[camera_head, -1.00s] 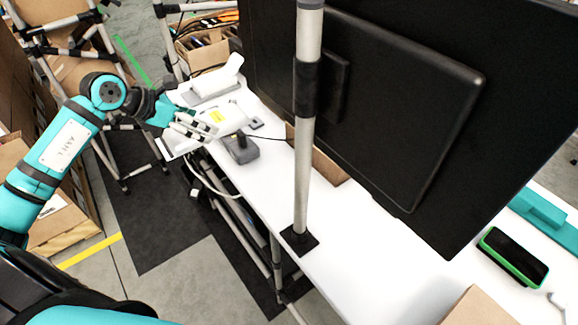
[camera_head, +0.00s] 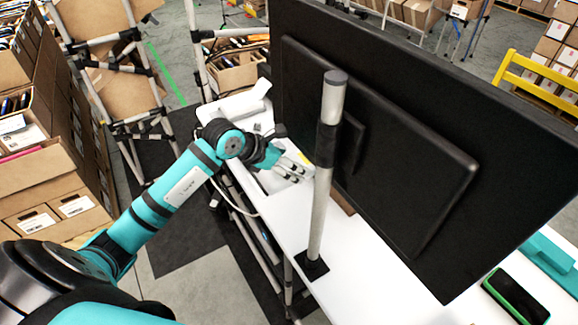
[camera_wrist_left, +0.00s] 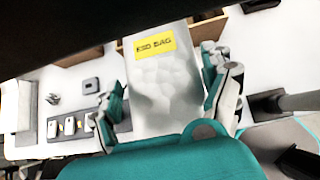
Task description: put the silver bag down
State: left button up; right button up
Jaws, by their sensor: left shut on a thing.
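The silver bag (camera_wrist_left: 163,88) has a yellow label reading "ESD BAG". In the left wrist view it lies between the two fingers of my left gripper (camera_wrist_left: 166,98), which is shut on it. In the head view my left gripper (camera_head: 292,169) is over the white table (camera_head: 365,265), just left of the upright pole. The bag is mostly hidden there behind the hand; a bit of its yellow label shows. Whether the bag touches the table is not clear. My right gripper is not in view.
A grey pole (camera_head: 321,185) stands on the table close to the gripper. A large black monitor (camera_head: 390,140) is behind it. A green-edged device (camera_head: 515,296) lies at the front right. A carton (camera_head: 237,72) stands at the back. The table between pole and device is clear.

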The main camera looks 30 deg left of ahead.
pick_arm(q)
notch_tip(320, 180, down, 2)
jog(key=shift+f+p, duration=0.15)
jog(key=shift+p, duration=0.4)
jog(key=shift+f, duration=0.35)
jog(key=shift+f, duration=0.1)
jog(key=shift+f+b, duration=0.55)
jog(key=shift+b, duration=0.1)
jog(key=o, duration=1.1)
jog(key=shift+r, duration=0.1)
